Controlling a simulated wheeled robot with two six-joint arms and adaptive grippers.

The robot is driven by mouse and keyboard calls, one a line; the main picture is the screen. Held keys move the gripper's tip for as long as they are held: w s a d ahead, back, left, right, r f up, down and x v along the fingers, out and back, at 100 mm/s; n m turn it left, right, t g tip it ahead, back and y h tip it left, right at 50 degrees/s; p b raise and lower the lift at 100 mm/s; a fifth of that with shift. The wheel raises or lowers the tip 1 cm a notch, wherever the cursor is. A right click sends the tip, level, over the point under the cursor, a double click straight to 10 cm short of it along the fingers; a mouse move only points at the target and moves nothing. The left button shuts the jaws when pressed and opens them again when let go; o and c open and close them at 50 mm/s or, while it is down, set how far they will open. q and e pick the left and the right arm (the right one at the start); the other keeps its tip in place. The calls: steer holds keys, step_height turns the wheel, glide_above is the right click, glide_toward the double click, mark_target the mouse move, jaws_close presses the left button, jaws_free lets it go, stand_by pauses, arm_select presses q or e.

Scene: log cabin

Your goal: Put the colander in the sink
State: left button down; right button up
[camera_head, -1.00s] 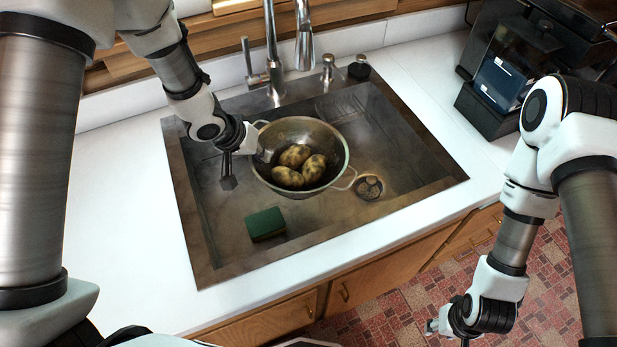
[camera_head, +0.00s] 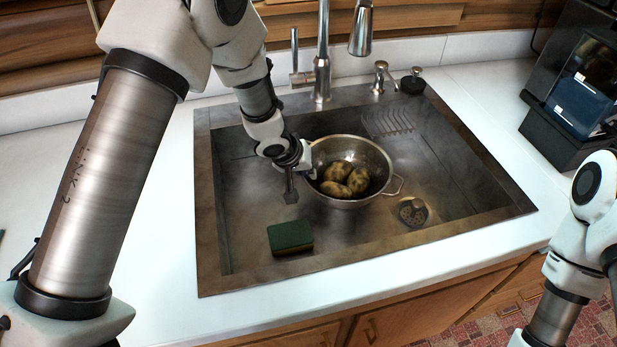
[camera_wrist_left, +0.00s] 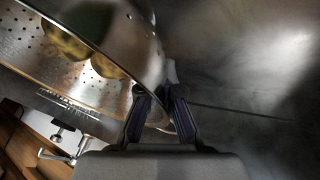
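The metal colander (camera_head: 374,192) holds several potatoes (camera_head: 346,179) and is inside the sink basin (camera_head: 240,250), towards its middle. I cannot tell whether its base touches the sink floor. My left gripper (camera_head: 306,170) is at the colander's left handle. In the left wrist view, the gripper's two fingers (camera_wrist_left: 160,100) are close together at the handle below the perforated colander wall (camera_wrist_left: 135,50), and look closed on it. The colander's other handle (camera_head: 398,185) is free on the right. My right arm is at the right edge; its gripper is out of view.
A green sponge (camera_head: 290,237) lies on the sink floor, front left. The drain (camera_head: 412,211) is to the right of the colander. The faucet (camera_head: 322,60) and soap dispenser (camera_head: 380,75) stand behind. A dark appliance (camera_head: 580,100) is on the right counter.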

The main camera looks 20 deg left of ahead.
arm_select(q)
steer(key=shift+w+r, duration=0.1)
steer(key=c, duration=1.3)
jaws_free()
steer(key=shift+r, duration=0.25)
steer(key=p+v, duration=0.3)
steer(key=v, duration=0.8)
steer(key=shift+s+a+r+p, duration=0.1)
steer(key=shift+s+r+p, duration=0.1)
steer(key=shift+s+p, duration=0.15)
